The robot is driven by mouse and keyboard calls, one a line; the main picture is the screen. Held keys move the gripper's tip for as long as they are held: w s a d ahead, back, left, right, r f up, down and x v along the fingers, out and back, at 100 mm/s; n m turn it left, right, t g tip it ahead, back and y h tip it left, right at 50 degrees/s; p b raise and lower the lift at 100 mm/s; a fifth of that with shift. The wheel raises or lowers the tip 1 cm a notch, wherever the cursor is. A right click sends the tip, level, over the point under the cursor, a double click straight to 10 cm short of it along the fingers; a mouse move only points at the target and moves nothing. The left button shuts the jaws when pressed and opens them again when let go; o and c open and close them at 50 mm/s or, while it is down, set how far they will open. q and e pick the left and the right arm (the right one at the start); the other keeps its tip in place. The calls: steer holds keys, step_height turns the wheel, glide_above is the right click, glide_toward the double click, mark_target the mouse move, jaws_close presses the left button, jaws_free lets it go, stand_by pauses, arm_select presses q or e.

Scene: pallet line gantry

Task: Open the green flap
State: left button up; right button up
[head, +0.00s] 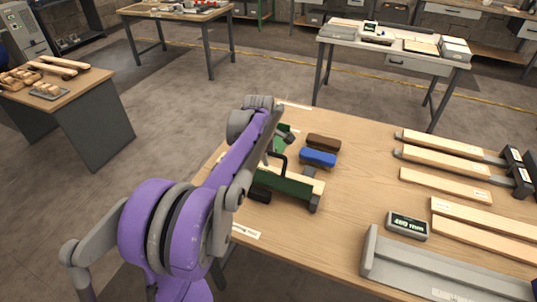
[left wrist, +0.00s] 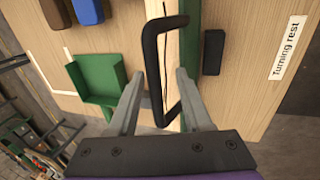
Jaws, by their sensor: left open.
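The green flap (head: 286,186) is a long panel along a wooden piece near the table's left side, with a black bar handle (head: 282,163). In the left wrist view the flap (left wrist: 190,40) shows as a narrow green strip, with the handle (left wrist: 150,65) in front of it. My left gripper (left wrist: 158,88) is open, its two fingers on either side of the handle; I cannot tell whether they touch it. My right gripper is not in view.
A green tray (left wrist: 98,80) lies beside the flap. Blue (head: 318,158) and brown (head: 323,142) blocks stand behind it. A black block (left wrist: 213,52) is next to the "Turning rest" label (left wrist: 289,46). Boards (head: 445,185), a display (head: 407,225) and a grey channel (head: 440,275) fill the table's right side.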

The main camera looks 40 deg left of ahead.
arm_select(q)
steer(key=v, duration=1)
steer(key=shift+r, duration=0.4)
stand_by(0.6)
